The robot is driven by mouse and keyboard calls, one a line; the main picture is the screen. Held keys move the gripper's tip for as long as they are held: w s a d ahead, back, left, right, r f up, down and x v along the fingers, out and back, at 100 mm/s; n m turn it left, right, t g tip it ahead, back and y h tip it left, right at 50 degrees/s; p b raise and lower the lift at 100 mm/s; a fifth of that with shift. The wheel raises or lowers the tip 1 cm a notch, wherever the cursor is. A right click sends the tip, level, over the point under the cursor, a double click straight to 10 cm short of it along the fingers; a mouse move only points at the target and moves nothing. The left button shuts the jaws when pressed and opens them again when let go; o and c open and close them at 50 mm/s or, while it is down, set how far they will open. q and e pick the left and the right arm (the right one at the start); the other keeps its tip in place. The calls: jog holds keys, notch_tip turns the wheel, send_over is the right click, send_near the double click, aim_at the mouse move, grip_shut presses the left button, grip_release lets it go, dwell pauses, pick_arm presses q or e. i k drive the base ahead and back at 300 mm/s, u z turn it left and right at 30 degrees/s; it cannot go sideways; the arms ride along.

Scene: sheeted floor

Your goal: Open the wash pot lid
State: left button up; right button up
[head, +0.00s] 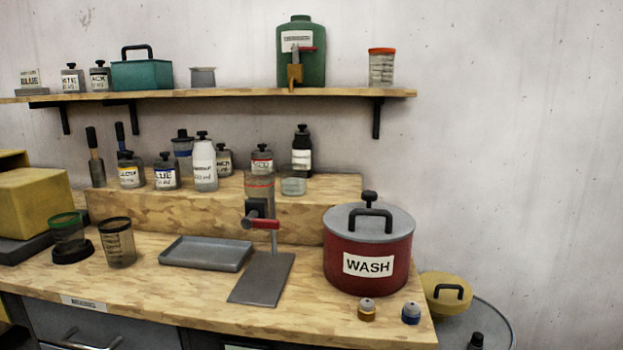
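The wash pot (340,250) is a round dark red pot with a white label reading WASH. It stands upright at the right end of the wooden bench. Its grey lid (345,222) sits on top and looks shut. Neither of my grippers shows in the head view.
Two small capped bottles (366,310) (411,314) stand in front of the pot. A grey stand with a red lever (262,222) is to its left, beside a grey tray (206,252). A wooden riser (215,220) with bottles stands behind. A yellow lidded container (446,284) is at right.

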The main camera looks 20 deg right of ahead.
aim_at(382, 223)
jog(key=u, duration=2)
jog(key=k, duration=0.9)
jog(key=z, duration=1.85)
